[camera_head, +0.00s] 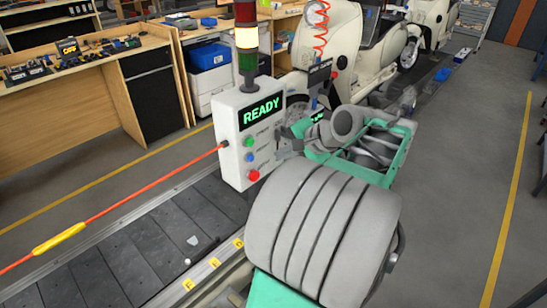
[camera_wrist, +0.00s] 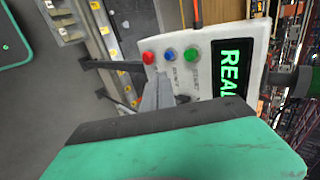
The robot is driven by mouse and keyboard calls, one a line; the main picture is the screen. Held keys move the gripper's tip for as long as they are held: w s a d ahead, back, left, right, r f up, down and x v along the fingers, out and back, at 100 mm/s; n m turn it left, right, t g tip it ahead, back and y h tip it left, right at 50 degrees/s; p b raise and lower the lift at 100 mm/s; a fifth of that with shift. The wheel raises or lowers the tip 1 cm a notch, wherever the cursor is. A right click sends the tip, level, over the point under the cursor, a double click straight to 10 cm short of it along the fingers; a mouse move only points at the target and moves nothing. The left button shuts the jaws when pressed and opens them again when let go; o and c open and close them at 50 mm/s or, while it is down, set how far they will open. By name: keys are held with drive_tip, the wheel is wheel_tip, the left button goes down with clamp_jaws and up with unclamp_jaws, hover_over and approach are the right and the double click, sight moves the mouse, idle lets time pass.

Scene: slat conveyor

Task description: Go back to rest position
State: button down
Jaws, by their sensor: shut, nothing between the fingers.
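The white control box (camera_head: 233,141) stands beside the conveyor, its screen (camera_head: 262,110) reading READY in green. Its green button (camera_head: 249,142), blue button (camera_head: 250,157) and red button (camera_head: 254,175) face my gripper. My gripper (camera_head: 284,147) is just right of the box in the head view, partly hidden by my own arm. In the wrist view my gripper (camera_wrist: 160,82) shows as grey fingers close together, empty, just below the red button (camera_wrist: 148,57) and blue button (camera_wrist: 171,54). I cannot tell whether the fingertips touch the box.
The dark slat conveyor (camera_head: 150,240) runs along the lower left. A red cord (camera_head: 130,203) with a yellow sleeve (camera_head: 58,235) reaches the box. A signal tower (camera_head: 246,40) stands on the box. Pale scooters (camera_head: 335,40) stand behind. Floor at right (camera_head: 455,170) is clear.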

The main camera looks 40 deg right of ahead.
drive_tip(key=shift+s+r, duration=0.3)
drive_tip(key=w+a+f+n+g, duration=0.2)
drive_tip(key=w+a+n, duration=0.15)
drive_tip(key=a, duration=0.55)
drive_tip(key=w+a+f+n+g, duration=0.1)
drive_tip(key=w+a+f+n, duration=0.1)
drive_tip(key=a+n, duration=0.5)
drive_tip(key=s+a+f+n+g, duration=0.1)
drive_tip(key=s+a+f+n, duration=0.1)
drive_tip(key=a, duration=0.5)
drive_tip(key=s+a+f+n+g, duration=0.1)
drive_tip(key=s+a+f+n, duration=0.1)
drive_tip(key=s+a+n, duration=0.3)
drive_tip(key=a, duration=0.3)
drive_tip(key=shift+s+a, duration=0.2)
drive_tip(key=shift+s, duration=0.1)
